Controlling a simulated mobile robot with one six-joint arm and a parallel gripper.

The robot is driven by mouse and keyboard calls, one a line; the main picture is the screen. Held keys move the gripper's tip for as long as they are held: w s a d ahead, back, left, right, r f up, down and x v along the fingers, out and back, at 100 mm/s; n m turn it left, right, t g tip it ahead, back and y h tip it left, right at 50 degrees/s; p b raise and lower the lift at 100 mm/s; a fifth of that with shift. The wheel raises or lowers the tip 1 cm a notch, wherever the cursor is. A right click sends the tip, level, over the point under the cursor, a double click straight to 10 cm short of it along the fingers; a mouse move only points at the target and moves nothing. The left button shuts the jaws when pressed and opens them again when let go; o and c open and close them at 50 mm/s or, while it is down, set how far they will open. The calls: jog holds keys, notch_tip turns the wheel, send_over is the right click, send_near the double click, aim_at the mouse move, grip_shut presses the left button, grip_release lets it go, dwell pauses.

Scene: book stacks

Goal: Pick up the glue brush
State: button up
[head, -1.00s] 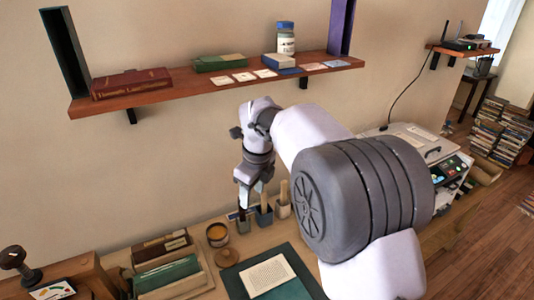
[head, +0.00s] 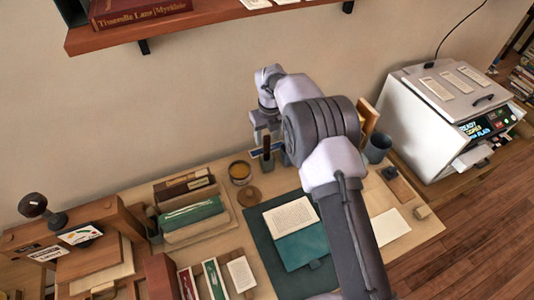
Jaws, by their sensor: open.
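A dark upright handle (head: 267,148) stands at the back of the workbench, directly under my gripper. It may be the glue brush, but it is too small to tell, and its lower end and holder are partly hidden. My gripper (head: 266,132) points down with its jaws open around or just beside this handle; I cannot tell which. I see no object lifted. An open pot of amber glue (head: 240,170) stands just left of it. My arm hides the holders to the right.
A round wooden lid (head: 249,196) lies before the glue pot. A book rack (head: 190,210) stands left, a green mat (head: 262,238) with an open book in front. A grey cup (head: 377,148) and a white machine (head: 440,120) are right. A wall shelf (head: 110,38) hangs above left.

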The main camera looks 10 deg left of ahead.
aim_at(266, 142)
jog(key=f, duration=0.3)
jog(key=w+f, duration=0.1)
jog(key=shift+a+f+b, duration=0.25)
jog(key=shift+a+b, duration=0.05)
jog(key=shift+b, duration=0.1)
jog(key=shift+s+r, duration=0.1)
grip_shut()
jog(key=shift+r, duration=0.1)
